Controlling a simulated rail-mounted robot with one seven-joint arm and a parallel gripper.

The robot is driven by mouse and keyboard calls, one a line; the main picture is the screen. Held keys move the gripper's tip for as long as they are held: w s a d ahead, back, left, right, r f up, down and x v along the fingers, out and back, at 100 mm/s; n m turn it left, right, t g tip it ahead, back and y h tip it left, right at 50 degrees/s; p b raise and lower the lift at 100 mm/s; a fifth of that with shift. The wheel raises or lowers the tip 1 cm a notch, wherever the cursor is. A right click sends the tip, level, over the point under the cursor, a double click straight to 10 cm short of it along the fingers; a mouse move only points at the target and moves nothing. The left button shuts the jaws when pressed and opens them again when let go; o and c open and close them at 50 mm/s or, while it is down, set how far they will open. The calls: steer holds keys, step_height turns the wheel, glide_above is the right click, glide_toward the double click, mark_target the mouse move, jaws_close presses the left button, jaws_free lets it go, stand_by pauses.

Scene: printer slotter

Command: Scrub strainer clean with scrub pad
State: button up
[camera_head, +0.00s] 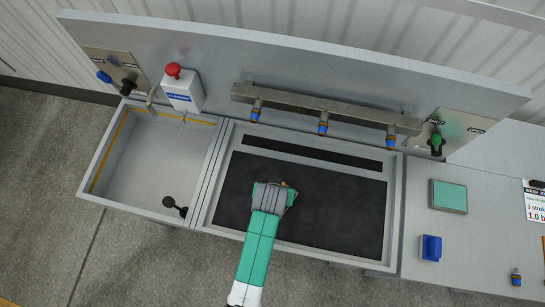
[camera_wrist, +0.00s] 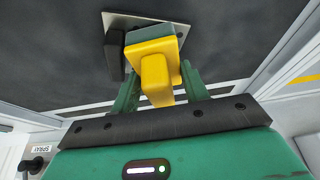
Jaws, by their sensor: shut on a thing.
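My gripper (camera_head: 275,193) is over the dark panel in the right-hand basin. In the wrist view my gripper (camera_wrist: 160,85) is shut on a yellow block-shaped part (camera_wrist: 157,70). A pale flat plate (camera_wrist: 178,23) and a black block (camera_wrist: 114,52) show beside the yellow part; I cannot tell whether they are joined to it. The dark panel (camera_head: 345,210) lies flat in the basin; whether it touches the held thing is hidden. A square green-topped pad (camera_head: 449,197) lies on the right counter. I cannot tell for sure which of these is the strainer.
A white dispenser with a red button (camera_head: 182,88) and a pipe with several nozzles (camera_head: 325,108) are behind. A blue block (camera_head: 431,248) and small nozzle (camera_head: 516,277) are on the right counter.

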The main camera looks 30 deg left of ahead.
step_height(320, 180, up, 3)
steer(key=shift+w+a+r+p, duration=0.1)
steer(key=shift+a+p, duration=0.05)
steer(key=shift+p, duration=0.6)
step_height(320, 180, up, 5)
steer(key=p, duration=0.5)
steer(key=w+d+r+m+p, duration=0.1)
steer(key=d+r+p, duration=0.2)
steer(key=d+r, duration=0.3)
steer(key=w+d+r+m+h+p, duration=0.1)
steer(key=d+r+p, duration=0.3)
steer(key=r, duration=0.9)
steer(key=shift+w+d+r+m, duration=0.15)
steer(key=shift+d+r+m, duration=0.15)
steer(key=shift+d+m, duration=0.75)
